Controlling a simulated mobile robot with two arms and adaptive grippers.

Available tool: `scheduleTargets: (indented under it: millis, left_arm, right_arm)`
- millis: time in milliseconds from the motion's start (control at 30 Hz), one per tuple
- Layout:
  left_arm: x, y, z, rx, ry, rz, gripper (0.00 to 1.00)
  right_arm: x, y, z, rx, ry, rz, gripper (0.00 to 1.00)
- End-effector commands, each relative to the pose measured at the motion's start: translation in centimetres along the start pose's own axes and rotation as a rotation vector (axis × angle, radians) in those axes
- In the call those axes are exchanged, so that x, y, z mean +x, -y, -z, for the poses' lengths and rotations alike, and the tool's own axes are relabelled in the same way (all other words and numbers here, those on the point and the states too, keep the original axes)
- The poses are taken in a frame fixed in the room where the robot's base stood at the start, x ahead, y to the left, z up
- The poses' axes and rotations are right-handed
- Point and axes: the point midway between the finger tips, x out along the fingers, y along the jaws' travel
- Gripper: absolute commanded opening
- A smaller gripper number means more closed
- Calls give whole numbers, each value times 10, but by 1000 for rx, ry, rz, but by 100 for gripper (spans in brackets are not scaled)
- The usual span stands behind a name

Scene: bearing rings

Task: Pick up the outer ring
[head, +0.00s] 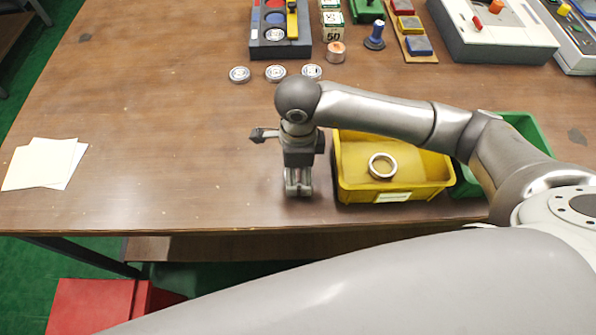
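A silver ring (382,177), which looks like the outer ring, lies in the yellow bin (395,192) at the right of the middle of the table. My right gripper (298,190) points down just left of the yellow bin, outside it and apart from the ring. Its two fingers show side by side with little gap, and nothing shows between them; how far they are apart is not clear. My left gripper is not in view.
A green bin (525,125) stands behind my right arm, partly hidden. Three small round metal pieces (276,73) lie in a row beyond the gripper. Devices and blocks (494,30) line the back. White paper sheets (43,164) lie at left. The left-middle table is clear.

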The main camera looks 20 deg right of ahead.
Motion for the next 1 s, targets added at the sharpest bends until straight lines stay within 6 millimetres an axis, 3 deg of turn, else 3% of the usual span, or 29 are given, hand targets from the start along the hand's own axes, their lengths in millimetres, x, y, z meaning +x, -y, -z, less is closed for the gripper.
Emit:
scheduleTargets:
  millis: [67, 300, 667, 867, 1000]
  left_arm:
    - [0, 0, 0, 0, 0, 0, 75]
    - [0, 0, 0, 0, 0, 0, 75]
    - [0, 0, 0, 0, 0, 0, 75]
    - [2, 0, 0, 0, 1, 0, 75]
    - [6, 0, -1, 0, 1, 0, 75]
  right_arm:
    - [0, 0, 0, 0, 0, 0, 59]
    - [0, 0, 0, 0, 1, 0, 28]
    - [-6, 1, -1, 0, 2, 1, 28]
    - [-29, 1, -1, -2, 3, 4, 28]
    - [-53, -19, -1, -7, 5, 4, 28]
